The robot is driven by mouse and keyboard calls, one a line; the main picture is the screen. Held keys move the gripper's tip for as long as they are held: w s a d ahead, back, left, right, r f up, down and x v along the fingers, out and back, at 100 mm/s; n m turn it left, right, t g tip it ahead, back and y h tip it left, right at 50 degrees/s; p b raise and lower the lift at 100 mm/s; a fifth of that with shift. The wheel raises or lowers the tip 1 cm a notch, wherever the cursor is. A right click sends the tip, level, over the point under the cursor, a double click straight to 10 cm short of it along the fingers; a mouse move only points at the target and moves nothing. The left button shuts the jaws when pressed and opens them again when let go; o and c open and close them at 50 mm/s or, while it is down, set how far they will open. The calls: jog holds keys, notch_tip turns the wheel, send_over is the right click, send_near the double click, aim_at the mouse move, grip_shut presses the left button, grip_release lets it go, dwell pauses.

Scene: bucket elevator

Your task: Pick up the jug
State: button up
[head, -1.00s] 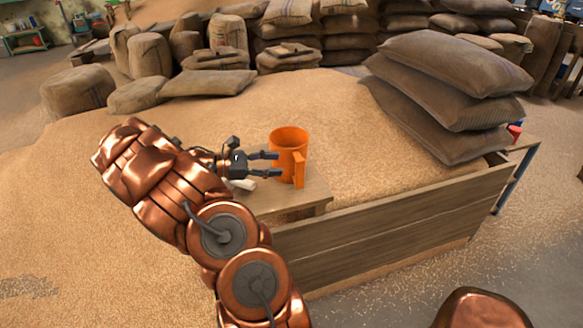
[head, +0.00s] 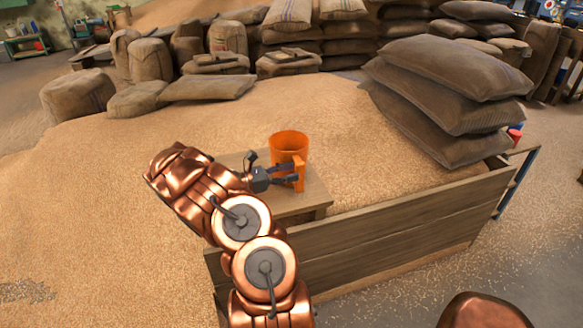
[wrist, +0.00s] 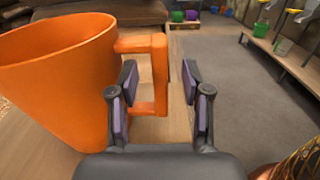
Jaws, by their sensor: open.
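The orange jug (head: 289,144) stands upright on a small wooden table (head: 312,193), its handle turned towards my arm in the head view. My gripper (head: 296,175) is open at the handle side of the jug. I cannot tell whether a finger touches the handle. The jug's far side is hidden.
A wooden-walled bin (head: 390,235) adjoins the table, with loose grain (head: 330,110) behind and around it. Stacked sacks (head: 450,95) stand at the right, with more sacks along the back. In the wrist view, grey floor (wrist: 225,75) lies open to the right.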

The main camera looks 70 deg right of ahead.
jog(key=shift+p+x, duration=0.3)
jog(key=shift+x, duration=1.7)
grip_shut()
